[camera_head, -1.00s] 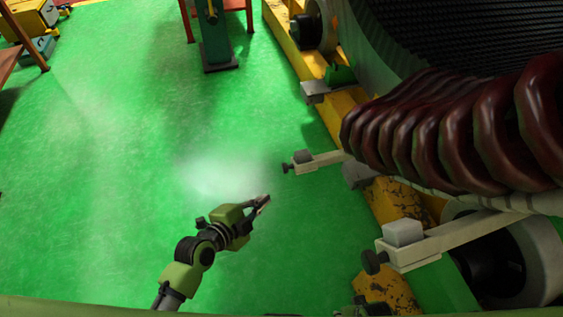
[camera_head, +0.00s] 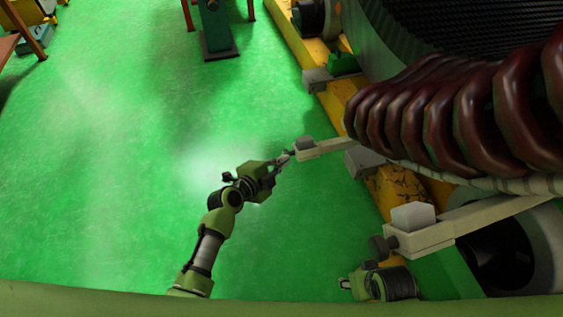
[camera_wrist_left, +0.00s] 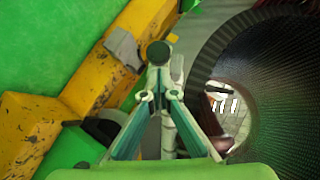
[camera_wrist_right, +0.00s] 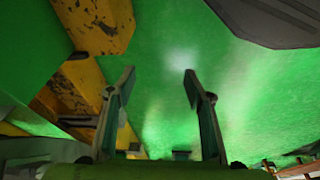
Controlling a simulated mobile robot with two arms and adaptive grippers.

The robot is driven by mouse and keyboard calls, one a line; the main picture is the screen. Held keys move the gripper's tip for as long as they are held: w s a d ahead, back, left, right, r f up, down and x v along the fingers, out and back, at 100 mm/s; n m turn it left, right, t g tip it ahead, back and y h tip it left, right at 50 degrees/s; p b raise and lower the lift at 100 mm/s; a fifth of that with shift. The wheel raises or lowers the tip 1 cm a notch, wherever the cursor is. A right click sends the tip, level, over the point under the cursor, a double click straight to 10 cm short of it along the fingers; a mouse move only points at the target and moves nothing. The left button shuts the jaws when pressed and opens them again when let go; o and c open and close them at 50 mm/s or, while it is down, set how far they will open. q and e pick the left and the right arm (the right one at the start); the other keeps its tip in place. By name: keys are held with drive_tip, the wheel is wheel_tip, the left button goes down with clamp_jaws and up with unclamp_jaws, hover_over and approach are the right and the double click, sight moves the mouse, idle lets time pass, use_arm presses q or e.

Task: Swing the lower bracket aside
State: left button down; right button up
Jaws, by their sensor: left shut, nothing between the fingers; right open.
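Two pale brackets reach out left from under the dark red coils in the head view. The far bracket (camera_head: 325,149) has a grey block and a small dark knob; the near bracket (camera_head: 450,233) has a larger block and knob. I cannot tell which is the lower one. My left gripper (camera_head: 284,158) is at the far bracket's knob end. In the left wrist view, my left gripper (camera_wrist_left: 160,97) has its fingertips together, just below a dark round knob (camera_wrist_left: 158,53); contact is unclear. My right gripper (camera_wrist_right: 160,75) is open and empty, below the near bracket in the head view (camera_head: 344,283).
The dark red coils (camera_head: 450,120) and the large ribbed ring (camera_head: 460,40) fill the right side. A worn yellow frame (camera_head: 395,188) runs beneath them. A green stand (camera_head: 215,30) is at the back.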

use_arm(q)
drive_tip(key=shift+w+a+f, duration=0.1)
drive_tip(key=shift+w+f, duration=0.1)
drive_tip(key=shift+w, duration=0.15)
use_arm(e)
drive_tip(key=shift+r, duration=0.55)
use_arm(q)
drive_tip(key=shift+f, duration=0.1)
use_arm(e)
drive_tip(key=shift+w, duration=0.2)
